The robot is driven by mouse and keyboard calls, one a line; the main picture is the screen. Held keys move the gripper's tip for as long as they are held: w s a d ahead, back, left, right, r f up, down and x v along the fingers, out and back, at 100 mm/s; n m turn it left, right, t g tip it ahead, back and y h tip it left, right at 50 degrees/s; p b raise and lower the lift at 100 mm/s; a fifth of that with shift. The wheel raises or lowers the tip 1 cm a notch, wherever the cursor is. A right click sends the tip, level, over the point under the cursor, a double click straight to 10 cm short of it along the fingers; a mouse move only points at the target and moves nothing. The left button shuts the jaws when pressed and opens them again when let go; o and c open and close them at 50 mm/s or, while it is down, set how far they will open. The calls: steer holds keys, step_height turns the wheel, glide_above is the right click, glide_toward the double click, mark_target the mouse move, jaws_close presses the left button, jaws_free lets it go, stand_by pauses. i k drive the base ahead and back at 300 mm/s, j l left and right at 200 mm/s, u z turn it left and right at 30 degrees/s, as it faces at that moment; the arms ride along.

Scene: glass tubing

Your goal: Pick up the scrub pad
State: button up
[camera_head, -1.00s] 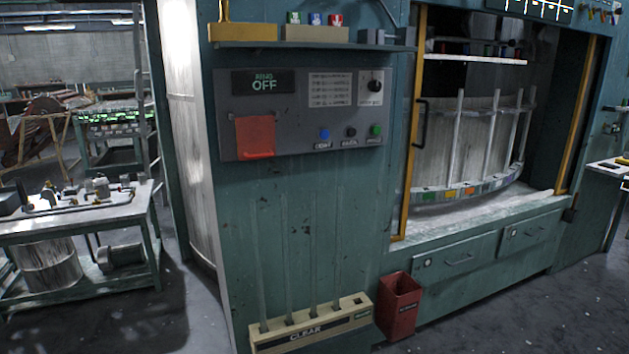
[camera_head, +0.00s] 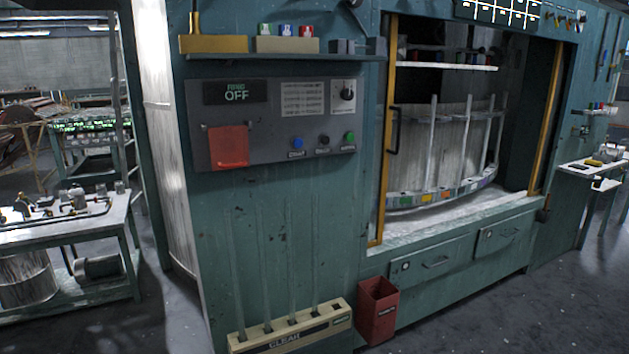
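I cannot make out a scrub pad for certain in the head view. Small dark grey blocks (camera_head: 343,46) sit at the right end of the shelf above the control panel, too small to identify. Small items (camera_head: 608,152) also lie on the side table at the far right, likewise unclear. My gripper is not in view.
A green cabinet (camera_head: 290,225) fills the middle, with a control panel (camera_head: 275,125) reading OFF. A clear-tube rack (camera_head: 290,328) and a red bin (camera_head: 376,310) stand at its foot. A workbench (camera_head: 70,235) is at left. Floor (camera_head: 500,320) at lower right is open.

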mark_target(588, 162)
steer(key=z, duration=1.6)
